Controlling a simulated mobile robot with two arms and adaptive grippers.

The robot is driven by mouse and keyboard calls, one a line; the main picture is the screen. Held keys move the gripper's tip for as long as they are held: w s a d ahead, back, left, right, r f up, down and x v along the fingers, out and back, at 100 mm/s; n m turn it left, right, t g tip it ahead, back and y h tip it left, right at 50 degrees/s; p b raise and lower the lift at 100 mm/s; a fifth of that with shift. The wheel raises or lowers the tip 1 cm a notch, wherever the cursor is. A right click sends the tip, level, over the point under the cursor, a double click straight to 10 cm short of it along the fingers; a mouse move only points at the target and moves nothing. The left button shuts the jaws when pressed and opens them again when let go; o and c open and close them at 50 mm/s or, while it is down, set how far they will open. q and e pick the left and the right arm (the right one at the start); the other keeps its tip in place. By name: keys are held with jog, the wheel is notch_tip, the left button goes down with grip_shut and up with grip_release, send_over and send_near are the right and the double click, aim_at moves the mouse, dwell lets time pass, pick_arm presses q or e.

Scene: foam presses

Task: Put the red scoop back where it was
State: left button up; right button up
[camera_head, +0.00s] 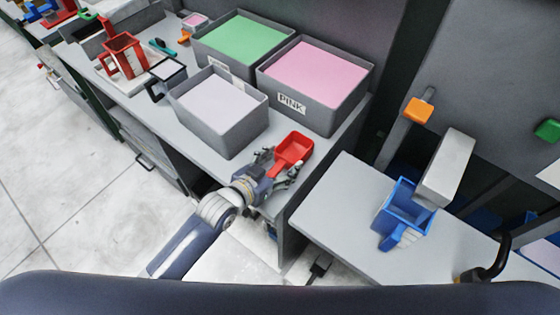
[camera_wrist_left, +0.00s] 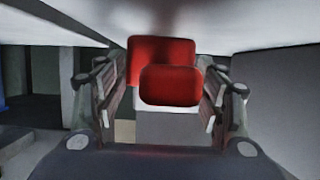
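The red scoop (camera_head: 294,149) lies at the front right end of the grey counter, beside the bins. My left gripper (camera_head: 279,171) is at the near side of the scoop, with its fingers spread. In the left wrist view the scoop (camera_wrist_left: 170,85) shows between the two fingers (camera_wrist_left: 165,100), with a gap on each side. The gripper is open and does not appear to hold the scoop. The handle is partly hidden by the gripper in the head view. My right gripper is not in view.
Grey bins hold white (camera_head: 218,104), green (camera_head: 241,41) and pink (camera_head: 320,73) material. A red frame-like box (camera_head: 122,55) stands at the counter's far left. A blue container (camera_head: 404,207) sits on the separate right-hand table (camera_head: 335,220), with a gap between table and counter.

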pick_arm(q)
jog(key=o, duration=0.3)
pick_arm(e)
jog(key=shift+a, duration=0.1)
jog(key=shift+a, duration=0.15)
pick_arm(q)
jog(key=shift+r, duration=0.25)
jog(key=shift+s+a, duration=0.2)
jog(key=shift+s, duration=0.05)
jog(key=b+v, duration=0.1)
jog(key=v, duration=0.9)
jog(key=shift+s+a+r, duration=0.1)
jog(key=shift+s+a, duration=0.1)
jog(key=shift+s, duration=0.05)
jog(key=shift+s+a+r, duration=0.2)
jog(key=shift+s, duration=0.05)
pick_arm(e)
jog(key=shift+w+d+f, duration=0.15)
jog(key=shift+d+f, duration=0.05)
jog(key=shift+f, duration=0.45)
